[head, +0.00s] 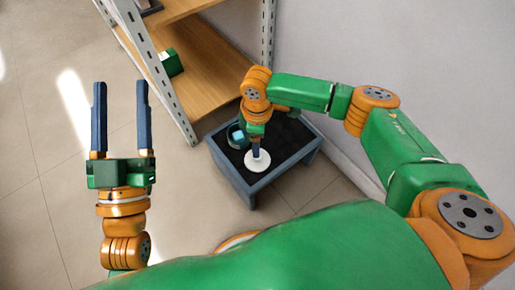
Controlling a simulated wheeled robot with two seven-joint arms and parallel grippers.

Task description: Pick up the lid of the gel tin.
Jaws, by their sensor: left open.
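A round white disc (258,162), which looks like the lid, lies at the front of a small low table. A dark round tin (233,143) with a light blue block (239,136) in it stands just behind and left of the disc. My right gripper (256,151) points down over the disc, its fingertips at or just above the disc's middle. Its fingers overlap in this view, so I cannot tell whether they are apart or hold the disc. My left gripper (120,84) is open and empty over the floor, away from the table.
The low table (280,174) has a blue-grey frame and a dark top; its right part looks clear. A wooden shelf unit (185,85) with metal posts stands behind it, holding a green box (172,63). A wall is close on the right. Floor at left is free.

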